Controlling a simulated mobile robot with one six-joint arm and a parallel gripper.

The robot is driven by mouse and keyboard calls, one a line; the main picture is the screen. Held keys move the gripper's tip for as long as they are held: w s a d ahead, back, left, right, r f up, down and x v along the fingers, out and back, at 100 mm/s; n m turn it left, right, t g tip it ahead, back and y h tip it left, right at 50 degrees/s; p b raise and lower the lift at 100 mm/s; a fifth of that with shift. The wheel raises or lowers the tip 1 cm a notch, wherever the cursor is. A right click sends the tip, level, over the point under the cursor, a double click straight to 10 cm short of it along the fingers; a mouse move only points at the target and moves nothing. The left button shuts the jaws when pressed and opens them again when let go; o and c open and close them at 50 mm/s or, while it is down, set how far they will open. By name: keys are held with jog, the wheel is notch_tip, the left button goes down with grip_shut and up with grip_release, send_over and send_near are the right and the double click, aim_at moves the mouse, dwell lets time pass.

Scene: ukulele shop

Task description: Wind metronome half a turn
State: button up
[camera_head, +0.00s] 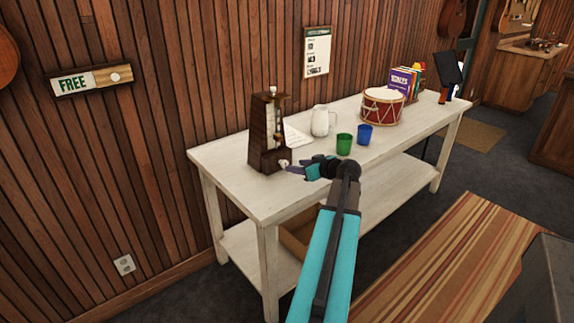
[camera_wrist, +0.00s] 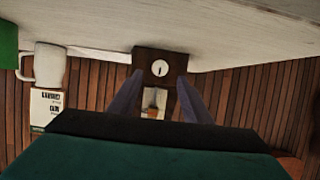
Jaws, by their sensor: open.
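The metronome (camera_head: 262,140) is a dark wooden tapered case with a pale front, upright near the left end of the white table. A small pale winding key (camera_head: 284,163) sits low on its side facing my gripper (camera_head: 291,168). In the wrist view, which is upside down, the metronome (camera_wrist: 143,57) shows the key as a round white disc (camera_wrist: 159,68) with a dark bar across it. My gripper (camera_wrist: 158,80) is open, its two fingers to either side of the key in that picture. I cannot tell whether the fingertips reach around the key or stop short.
The white table (camera_head: 228,155) also bears a paper sheet (camera_head: 296,137), a white jug (camera_head: 320,121), a green cup (camera_head: 344,144), a blue cup (camera_head: 364,134), a red drum (camera_head: 382,107) and books (camera_head: 401,81). A wood-panelled wall stands behind. The front left tabletop is clear.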

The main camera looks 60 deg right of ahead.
aim_at(283, 163)
jog(key=shift+p+x, duration=0.5)
jog(key=shift+x, duration=2.95)
jog(key=c, duration=1)
